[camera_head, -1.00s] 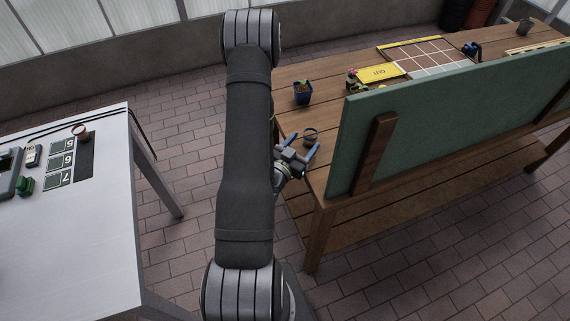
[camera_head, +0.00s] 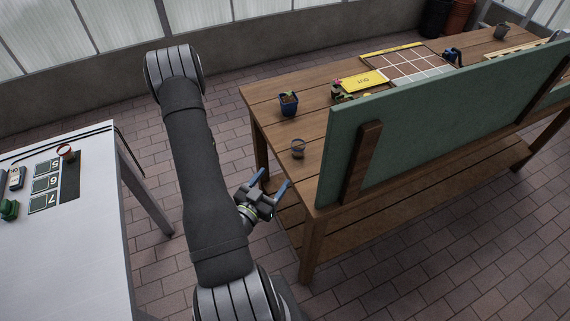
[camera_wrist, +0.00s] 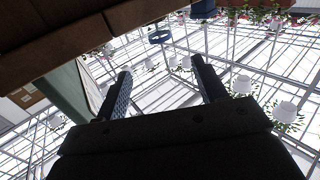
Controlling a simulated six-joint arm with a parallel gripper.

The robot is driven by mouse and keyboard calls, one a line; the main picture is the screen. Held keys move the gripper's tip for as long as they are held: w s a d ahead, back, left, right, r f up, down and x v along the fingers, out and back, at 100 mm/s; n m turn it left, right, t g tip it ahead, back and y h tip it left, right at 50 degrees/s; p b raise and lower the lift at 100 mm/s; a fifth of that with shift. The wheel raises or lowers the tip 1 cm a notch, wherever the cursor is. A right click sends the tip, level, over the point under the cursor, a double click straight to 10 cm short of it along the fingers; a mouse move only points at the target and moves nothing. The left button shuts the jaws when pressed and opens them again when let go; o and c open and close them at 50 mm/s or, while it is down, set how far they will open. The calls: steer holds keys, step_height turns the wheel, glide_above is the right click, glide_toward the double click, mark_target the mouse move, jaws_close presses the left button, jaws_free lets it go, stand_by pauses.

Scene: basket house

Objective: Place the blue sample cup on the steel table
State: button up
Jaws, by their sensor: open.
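A small see-through cup (camera_head: 298,149) stands upright on the wooden bench (camera_head: 262,97), near its left end beside the green board. In the wrist view a blue ring (camera_wrist: 160,37), which seems to be this cup's band, shows beyond the fingertips. My gripper (camera_head: 270,182) is open and empty, below and to the left of the cup, apart from it. In the wrist view my gripper (camera_wrist: 158,70) shows two spread fingers with nothing between them. The pale steel table (camera_head: 90,245) is at the left, across a floor gap.
The steel table holds a red-rimmed cup (camera_head: 66,151) on a dark strip, numbered cards (camera_head: 45,184) and a green item (camera_head: 9,210). A blue plant pot (camera_head: 288,105) stands behind the see-through cup. The green board (camera_head: 430,120) rises along the bench's near side.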

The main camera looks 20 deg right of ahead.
stand_by(0.3)
steer(key=g+y, duration=0.3)
steer(key=y, duration=0.1)
glide_toward(301, 146)
steer(key=x, duration=0.9)
steer(key=shift+w+d+f, duration=0.2)
steer(key=shift+d, duration=0.1)
steer(key=c, duration=1.2)
steer(key=shift+o, duration=0.2)
step_height(301, 146, up, 10)
